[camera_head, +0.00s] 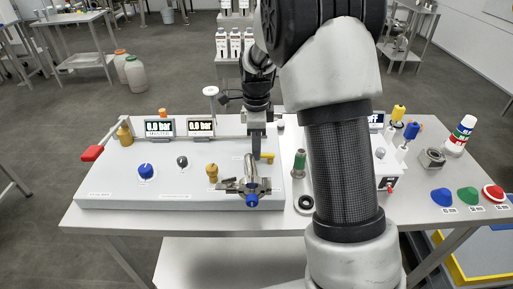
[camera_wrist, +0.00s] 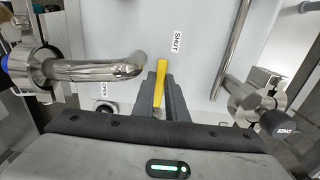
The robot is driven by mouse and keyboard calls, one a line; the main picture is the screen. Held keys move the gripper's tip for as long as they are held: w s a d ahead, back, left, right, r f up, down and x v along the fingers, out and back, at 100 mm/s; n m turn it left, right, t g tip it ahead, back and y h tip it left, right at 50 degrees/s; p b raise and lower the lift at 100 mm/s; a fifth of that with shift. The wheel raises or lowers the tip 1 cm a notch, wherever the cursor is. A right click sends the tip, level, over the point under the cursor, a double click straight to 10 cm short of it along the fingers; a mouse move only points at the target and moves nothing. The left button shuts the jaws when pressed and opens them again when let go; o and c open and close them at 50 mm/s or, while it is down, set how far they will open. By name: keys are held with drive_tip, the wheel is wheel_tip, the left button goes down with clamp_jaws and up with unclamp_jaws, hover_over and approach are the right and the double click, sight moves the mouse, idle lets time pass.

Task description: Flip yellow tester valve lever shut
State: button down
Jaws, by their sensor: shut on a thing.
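The yellow lever (camera_head: 267,156) shows in the head view on the panel, right beside the fingertips of my gripper (camera_head: 257,145). In the wrist view the yellow lever (camera_wrist: 160,84) stands between the two dark fingers of my gripper (camera_wrist: 160,92), which are shut on it. A "SHUT" label (camera_wrist: 177,42) is on the panel just up and right of the lever. An "OPEN" label (camera_wrist: 103,89) is to the lower left.
A bent metal pipe (camera_wrist: 100,70) runs close to the left of my fingers. A metal fitting with a blue end (camera_head: 251,199) stands in front. Two pressure displays (camera_head: 159,128) read 0.0 bar. A blue knob (camera_head: 145,171) and red handle (camera_head: 92,153) are at left.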

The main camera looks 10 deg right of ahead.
drive_tip(key=c, duration=1.8)
unclamp_jaws()
drive_tip(key=shift+o, duration=0.2)
drive_tip(key=shift+r, duration=0.1)
wheel_tip(320, 180, up, 17)
drive_tip(key=p, duration=0.1)
drive_tip(key=shift+r, duration=0.15)
